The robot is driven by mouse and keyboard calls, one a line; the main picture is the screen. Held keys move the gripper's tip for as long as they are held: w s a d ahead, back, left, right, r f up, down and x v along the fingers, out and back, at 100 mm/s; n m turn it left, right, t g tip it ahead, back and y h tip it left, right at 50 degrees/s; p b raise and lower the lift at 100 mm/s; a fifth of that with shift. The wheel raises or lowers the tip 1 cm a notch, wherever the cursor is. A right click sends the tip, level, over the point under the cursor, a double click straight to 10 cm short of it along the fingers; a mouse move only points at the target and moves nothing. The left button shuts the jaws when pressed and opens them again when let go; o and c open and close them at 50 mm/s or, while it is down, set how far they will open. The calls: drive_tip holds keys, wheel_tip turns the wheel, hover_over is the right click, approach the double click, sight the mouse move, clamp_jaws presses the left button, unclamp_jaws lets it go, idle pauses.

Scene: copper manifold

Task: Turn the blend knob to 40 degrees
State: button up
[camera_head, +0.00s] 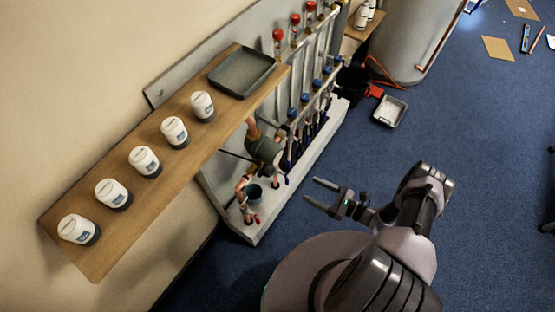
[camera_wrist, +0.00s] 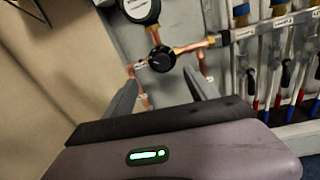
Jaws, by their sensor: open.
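The blend knob (camera_wrist: 161,58), a round black dial on copper pipework, shows in the wrist view just beyond the fingertips. Its markings are too small for me to read its angle. A round dial gauge (camera_wrist: 139,8) sits just above it, cut off by the top edge. My gripper (camera_wrist: 160,78) is open and empty, with one finger on each side below the knob; I see no contact. In the head view my gripper (camera_head: 311,191) is out over the floor, right of the manifold (camera_head: 310,70). I cannot clearly pick out the knob there.
Red and blue valve handles line the manifold, with labelled hoses (camera_wrist: 290,75) to the knob's right. A wooden shelf (camera_head: 225,140) with several white jars and a grey tray (camera_head: 243,71) overhangs the left. The blue floor (camera_head: 480,130) at right is mostly clear.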

drive_tip(key=s+f+m+t, duration=0.1)
drive_tip(key=f, duration=0.1)
drive_tip(key=b, duration=0.2)
approach(272, 173)
drive_tip(key=shift+m+t+h, duration=0.4)
drive_tip(key=x, duration=1)
drive_tip(key=shift+s+a+r, duration=0.2)
drive_tip(key=shift+s+r, duration=0.05)
drive_tip(key=shift+s, duration=0.1)
drive_tip(key=shift+c, duration=0.5)
drive_tip(key=c, duration=1.3)
